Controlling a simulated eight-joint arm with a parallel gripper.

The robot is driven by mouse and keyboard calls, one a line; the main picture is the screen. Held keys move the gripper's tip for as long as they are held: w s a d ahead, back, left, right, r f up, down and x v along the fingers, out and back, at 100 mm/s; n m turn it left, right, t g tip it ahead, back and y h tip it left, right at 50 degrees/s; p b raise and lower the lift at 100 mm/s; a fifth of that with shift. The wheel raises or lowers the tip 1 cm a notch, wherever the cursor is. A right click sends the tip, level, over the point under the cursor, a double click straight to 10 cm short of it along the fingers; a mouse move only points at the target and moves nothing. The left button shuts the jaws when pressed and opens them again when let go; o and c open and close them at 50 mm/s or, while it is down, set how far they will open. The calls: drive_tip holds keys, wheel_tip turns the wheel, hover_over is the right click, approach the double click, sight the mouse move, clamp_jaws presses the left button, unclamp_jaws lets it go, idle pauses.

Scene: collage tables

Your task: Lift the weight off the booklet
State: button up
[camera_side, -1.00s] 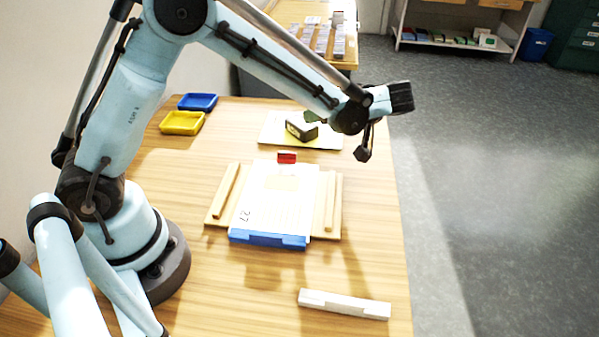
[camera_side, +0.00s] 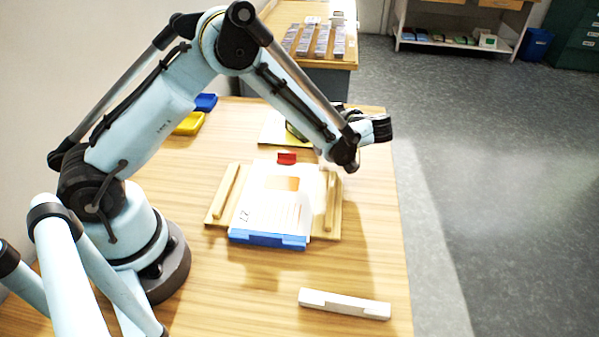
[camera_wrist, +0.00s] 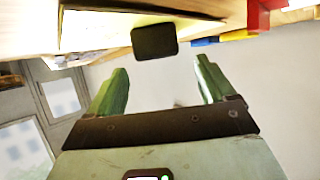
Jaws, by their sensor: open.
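The weight, a dark block with rounded corners (camera_wrist: 154,41), sits on the pale, yellow-edged booklet (camera_wrist: 88,32) in the wrist view. In the side view the booklet (camera_side: 270,131) lies at the back of the table, and my forearm hides most of it and the weight. My gripper (camera_wrist: 160,68) is open and empty, its two green fingers spread apart. In the wrist view the weight appears beyond the fingertips, between their lines and apart from them. The fingers cannot be made out in the side view.
A wooden jig with side rails (camera_side: 222,196) holds white sheets, a blue strip (camera_side: 267,239) and a red block (camera_side: 287,158) in front of the booklet. A yellow tray (camera_side: 190,124) and a blue tray (camera_side: 205,102) stand back left. A white bar (camera_side: 345,304) lies at the front right.

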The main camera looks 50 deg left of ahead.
drive_tip(key=shift+x, duration=2.35)
drive_tip(key=c, duration=1.5)
drive_tip(key=shift+o, duration=0.2)
drive_tip(key=shift+r, duration=0.1)
